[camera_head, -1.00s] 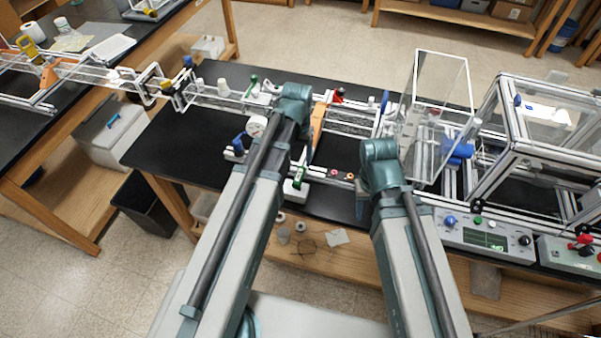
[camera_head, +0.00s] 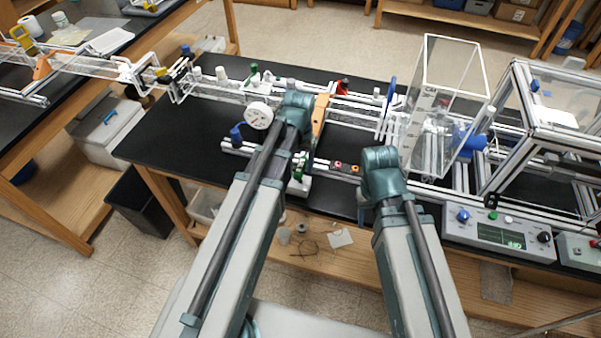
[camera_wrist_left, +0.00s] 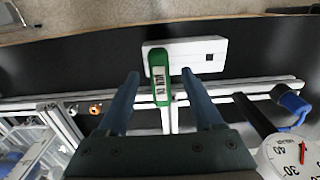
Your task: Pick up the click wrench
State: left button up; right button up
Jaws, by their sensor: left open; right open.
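A short green-handled tool (camera_wrist_left: 160,76) with a white label stands out in the left wrist view. I take it for the click wrench, though its shape is seen only end-on. It is at a white block (camera_wrist_left: 208,56) on the bench, and in the head view the green part (camera_head: 299,166) is partly hidden by my left arm. My left gripper (camera_wrist_left: 160,78) is open, with one finger on each side of the green handle; contact is not visible. My right gripper (camera_head: 363,212) is mostly hidden under its arm at the bench's front edge, away from the tool.
Aluminium rails and an orange bracket (camera_head: 319,117) lie behind. A clear box (camera_head: 440,105) and a control panel (camera_head: 498,231) are at right. The black bench top at left is mostly bare.

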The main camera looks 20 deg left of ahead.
pick_arm(q)
jog(key=shift+f, duration=0.1)
jog(key=f+b, duration=0.2)
jog(key=w+f+b, duration=0.1)
jog(key=f+b, duration=0.2)
grip_shut()
dwell(0.4)
